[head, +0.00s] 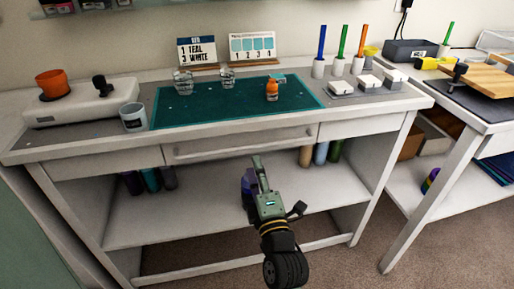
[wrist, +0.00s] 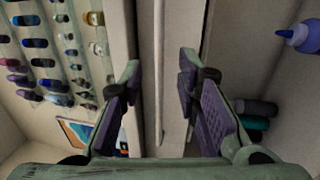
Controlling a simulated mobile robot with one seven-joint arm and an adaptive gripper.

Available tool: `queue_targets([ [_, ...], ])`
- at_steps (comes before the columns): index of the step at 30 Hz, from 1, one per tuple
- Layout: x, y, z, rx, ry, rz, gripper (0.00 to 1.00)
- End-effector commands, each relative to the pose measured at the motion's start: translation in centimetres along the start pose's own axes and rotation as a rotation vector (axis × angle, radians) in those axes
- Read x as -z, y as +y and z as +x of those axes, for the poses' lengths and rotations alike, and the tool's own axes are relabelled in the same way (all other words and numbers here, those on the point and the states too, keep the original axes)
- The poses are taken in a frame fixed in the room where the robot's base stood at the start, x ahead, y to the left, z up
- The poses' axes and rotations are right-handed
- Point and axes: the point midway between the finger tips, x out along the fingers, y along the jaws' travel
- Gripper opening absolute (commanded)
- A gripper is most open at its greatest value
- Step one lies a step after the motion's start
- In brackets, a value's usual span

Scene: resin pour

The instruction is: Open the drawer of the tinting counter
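The tinting counter (head: 120,227) is a white bench with a wide middle drawer (head: 200,155) under its top. The drawer front looks flush with the counter, so it appears closed. A long pale bar handle (head: 215,148) runs along it and also shows upright in the wrist view (wrist: 158,80). My gripper (head: 254,170) is in front of the drawer, by the handle's middle. In the wrist view my gripper (wrist: 160,75) is open, with one finger on each side of the bar. Neither finger visibly touches it; the remaining depth gap is unclear.
On the counter are a teal mat (head: 200,108), cups, an orange bottle (head: 272,90), a white machine (head: 80,105) and pen holders. Bottles stand on the shelf (head: 200,215) below. A second table (head: 480,120) stands at the right. Carpet floor lies in front.

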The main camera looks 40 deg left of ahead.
Motion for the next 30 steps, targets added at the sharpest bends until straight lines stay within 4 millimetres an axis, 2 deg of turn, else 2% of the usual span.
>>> queue_targets([
  [1,0.0,0.6,1.3,-0.002,0.000,0.001,0.30],
  [6,0.1,0.5,4.6,-0.001,0.001,0.002,0.30],
  [12,0.0,0.2,7.1,0.000,0.000,0.002,0.30],
  [16,0.0,0.1,7.8,-0.001,0.000,0.002,0.30],
  [24,0.0,0.0,7.8,0.000,-0.001,0.002,0.30],
  [30,0.0,0.0,7.8,0.000,-0.001,0.002,0.17],
])
